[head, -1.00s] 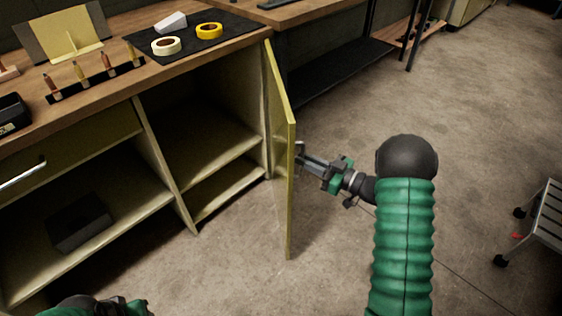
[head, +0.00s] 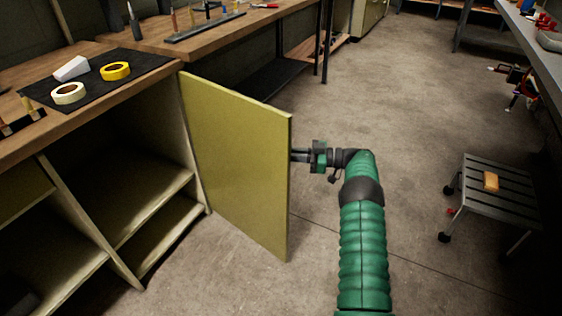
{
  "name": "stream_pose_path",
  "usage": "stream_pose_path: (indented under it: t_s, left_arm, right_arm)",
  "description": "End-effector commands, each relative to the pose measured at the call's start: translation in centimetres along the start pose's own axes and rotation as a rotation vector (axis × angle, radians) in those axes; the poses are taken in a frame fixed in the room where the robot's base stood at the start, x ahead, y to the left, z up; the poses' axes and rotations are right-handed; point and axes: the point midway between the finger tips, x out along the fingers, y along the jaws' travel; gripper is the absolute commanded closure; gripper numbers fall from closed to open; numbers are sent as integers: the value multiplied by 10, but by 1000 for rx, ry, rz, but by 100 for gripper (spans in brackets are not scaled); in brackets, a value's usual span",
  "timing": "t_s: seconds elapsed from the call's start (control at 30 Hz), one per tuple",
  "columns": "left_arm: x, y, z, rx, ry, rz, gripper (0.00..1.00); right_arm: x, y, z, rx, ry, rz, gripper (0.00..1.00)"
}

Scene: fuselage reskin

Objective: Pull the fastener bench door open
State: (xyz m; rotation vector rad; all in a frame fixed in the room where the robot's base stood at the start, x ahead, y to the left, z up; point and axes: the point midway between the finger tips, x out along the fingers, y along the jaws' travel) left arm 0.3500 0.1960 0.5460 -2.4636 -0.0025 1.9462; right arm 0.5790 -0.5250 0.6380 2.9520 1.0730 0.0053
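The yellow-green bench door (head: 240,165) stands swung out from the cabinet, hinged at its left side, with its inner face toward me. My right gripper (head: 299,155) is at the door's free edge, on the far, outer side. Its fingertips and any handle there are hidden behind the door, so I cannot tell whether it is open or shut. The bench cabinet (head: 158,205) is open and its shelves in view look empty. My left gripper is not in view.
The black mat (head: 105,95) on the bench top holds a white tape roll (head: 68,93), a yellow tape roll (head: 115,71) and a white block (head: 71,68). A grey step stool (head: 500,197) with a tan block stands at right.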

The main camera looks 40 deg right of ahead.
Motion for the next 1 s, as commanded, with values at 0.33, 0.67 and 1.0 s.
stream_pose_path:
  t_s: [0.33, 0.67, 1.0]
  left_arm:
    - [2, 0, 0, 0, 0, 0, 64]
    - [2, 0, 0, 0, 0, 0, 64]
    - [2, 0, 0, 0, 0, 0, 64]
  right_arm:
    - [2, 7, 0, 1, 1, -3, 100]
    - [2, 6, 0, 0, 1, -3, 76]
    - [-2, 7, 0, 0, 1, -1, 68]
